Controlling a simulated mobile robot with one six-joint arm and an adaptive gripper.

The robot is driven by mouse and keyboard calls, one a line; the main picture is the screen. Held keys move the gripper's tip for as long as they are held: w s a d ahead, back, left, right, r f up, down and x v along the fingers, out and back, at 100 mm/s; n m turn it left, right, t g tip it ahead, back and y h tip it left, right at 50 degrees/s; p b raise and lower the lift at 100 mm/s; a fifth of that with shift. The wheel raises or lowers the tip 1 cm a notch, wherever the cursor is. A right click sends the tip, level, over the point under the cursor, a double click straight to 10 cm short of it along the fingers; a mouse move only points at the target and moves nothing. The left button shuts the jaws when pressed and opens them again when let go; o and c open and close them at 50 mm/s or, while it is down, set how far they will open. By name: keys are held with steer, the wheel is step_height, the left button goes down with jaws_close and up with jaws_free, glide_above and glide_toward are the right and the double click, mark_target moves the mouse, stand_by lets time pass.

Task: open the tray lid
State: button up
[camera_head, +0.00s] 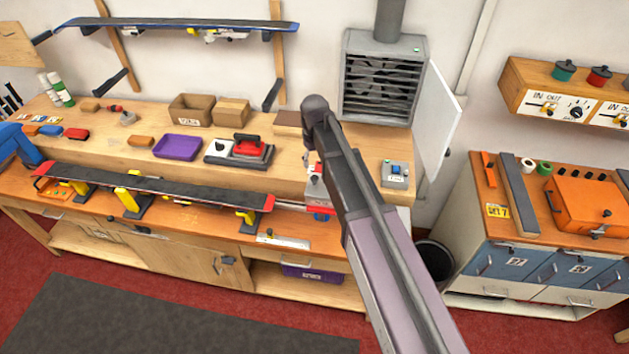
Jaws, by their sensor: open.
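An orange lidded tray (592,208) sits on the right-hand cabinet's orange top. Its lid looks shut, with a dark knob (600,231) near the front edge. My arm crosses the middle of the view from the bottom edge up to a dark joint in front of the bench. My gripper cannot be made out, and it is apart from the visible orange tray. An open purple tray (177,147) without a visible lid sits on the bench's raised shelf.
A ski (150,187) lies in clamps along the wooden bench. A heater cabinet (380,85) with its door open (440,120) stands behind my arm. A dark bin (434,258) stands between bench and right cabinet (500,258). A dark mat covers clear floor in front.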

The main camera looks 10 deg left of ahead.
mark_target(314, 177)
steer(key=shift+f+b, duration=3.55)
steer(key=shift+f, duration=0.3)
jaws_close()
